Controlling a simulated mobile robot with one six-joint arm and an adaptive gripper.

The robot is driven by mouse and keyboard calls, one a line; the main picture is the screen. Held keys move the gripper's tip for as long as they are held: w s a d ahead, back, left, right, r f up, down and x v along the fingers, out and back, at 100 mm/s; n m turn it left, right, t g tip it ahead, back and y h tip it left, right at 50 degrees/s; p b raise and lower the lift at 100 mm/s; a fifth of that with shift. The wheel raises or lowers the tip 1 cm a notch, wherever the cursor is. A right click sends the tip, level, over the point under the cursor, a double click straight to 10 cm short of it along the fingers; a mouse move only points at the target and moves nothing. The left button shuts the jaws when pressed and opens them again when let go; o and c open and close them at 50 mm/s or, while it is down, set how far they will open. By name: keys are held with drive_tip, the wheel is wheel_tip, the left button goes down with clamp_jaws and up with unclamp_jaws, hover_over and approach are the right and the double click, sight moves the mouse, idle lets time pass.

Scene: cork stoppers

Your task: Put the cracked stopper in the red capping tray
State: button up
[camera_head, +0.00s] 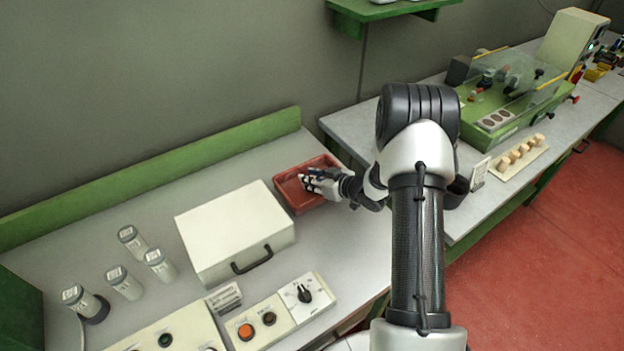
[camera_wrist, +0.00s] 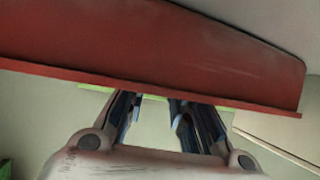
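The red capping tray (camera_head: 292,199) stands at the right end of the near bench in the head view. Its red outer wall (camera_wrist: 170,50) fills the top of the wrist view. My gripper (camera_head: 308,181) is at the tray, over its inside in the head view. In the wrist view my fingers show with a gap between them, and their tips are hidden behind the tray's rim. I cannot see whether a stopper is between them. Several cork stoppers (camera_head: 515,154) stand on a pale wooden rack (camera_head: 520,166) on the right bench. I cannot make out a crack on any.
A white box with a black handle (camera_head: 235,232) stands left of the tray. Several capped cylinders (camera_head: 125,283) stand farther left. Control panels (camera_head: 280,312) line the front edge. A green machine (camera_head: 510,100) stands on the right bench. A green ledge (camera_head: 180,165) runs behind.

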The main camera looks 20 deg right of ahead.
drive_tip(key=o, duration=0.3)
drive_tip(key=shift+r, duration=0.1)
